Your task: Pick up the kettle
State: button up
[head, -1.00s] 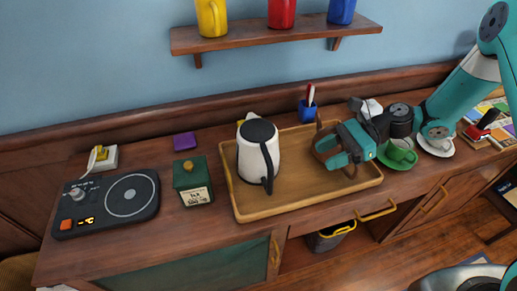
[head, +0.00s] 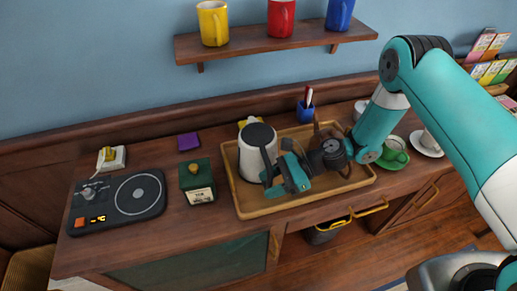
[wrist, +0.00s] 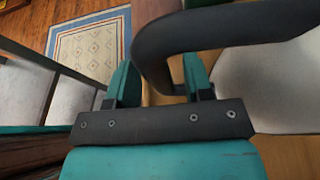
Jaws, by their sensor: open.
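The kettle (head: 250,160) has a white body, a dark lid and a black handle, and stands upright on the wooden tray. My gripper (head: 277,171) is at its right front side, by the handle, and hides part of the handle in the head view. In the wrist view my gripper (wrist: 158,82) is open, and the black handle (wrist: 170,42) passes at and between its teal fingertips. The white kettle body (wrist: 270,85) shows on the right there. I cannot tell whether the fingers touch the handle.
The wooden tray (head: 262,207) lies on the counter. A green canister (head: 197,181) and a hot plate (head: 118,202) stand to the left. A mug shelf (head: 280,38) hangs above.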

jog(key=shift+a, duration=0.1)
grip_shut()
jog(key=shift+r, duration=0.1)
dwell(0.3)
